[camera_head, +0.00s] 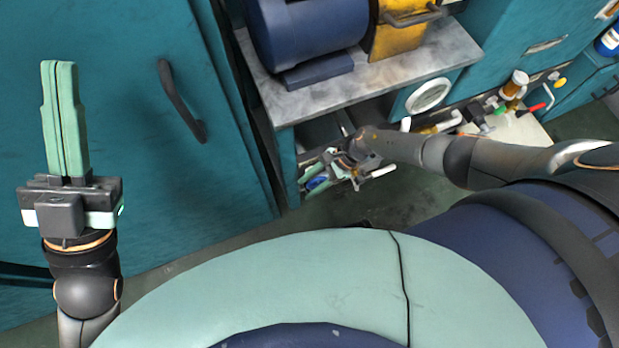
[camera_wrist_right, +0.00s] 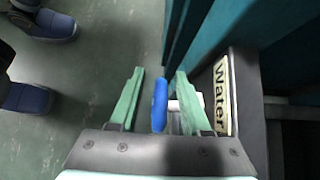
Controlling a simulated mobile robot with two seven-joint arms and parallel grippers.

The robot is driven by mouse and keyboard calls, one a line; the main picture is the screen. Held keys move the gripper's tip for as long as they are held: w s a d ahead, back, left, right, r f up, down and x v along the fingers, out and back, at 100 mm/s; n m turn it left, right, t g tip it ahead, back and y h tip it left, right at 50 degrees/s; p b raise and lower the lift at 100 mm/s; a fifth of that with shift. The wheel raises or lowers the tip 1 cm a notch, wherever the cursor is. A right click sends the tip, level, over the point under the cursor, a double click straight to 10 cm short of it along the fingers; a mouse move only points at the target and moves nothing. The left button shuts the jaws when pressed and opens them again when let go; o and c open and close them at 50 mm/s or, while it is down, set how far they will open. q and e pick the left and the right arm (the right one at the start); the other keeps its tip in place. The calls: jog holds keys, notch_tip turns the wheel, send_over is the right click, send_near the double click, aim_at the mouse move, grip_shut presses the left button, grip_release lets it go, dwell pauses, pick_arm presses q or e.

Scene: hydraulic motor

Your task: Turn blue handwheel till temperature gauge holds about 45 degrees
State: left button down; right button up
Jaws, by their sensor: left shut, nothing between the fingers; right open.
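The blue handwheel (camera_head: 318,183) is low under the marble-topped bench, partly hidden by my right gripper. In the right wrist view the blue handwheel (camera_wrist_right: 160,104) appears edge-on, as a narrow upright shape between the fingers. My right gripper (camera_head: 311,170) is open, with one finger on each side of the wheel; its pale green fingers (camera_wrist_right: 160,76) show gaps to it. A round white-rimmed gauge (camera_head: 429,95) is on the bench front; its reading cannot be made out, nor whether it is the temperature gauge. My left gripper (camera_head: 60,64) is shut, empty and raised at the left.
A "Water" label (camera_wrist_right: 221,95) is right of the wheel. A blue motor (camera_head: 308,35) and a yellow part (camera_head: 400,32) stand on the marble top (camera_head: 430,58). Several valves, one with a red handle (camera_head: 531,109), are at the right. A teal cabinet (camera_head: 120,130) fills the left.

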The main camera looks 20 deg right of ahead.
grip_shut()
dwell(0.3)
dwell(0.3)
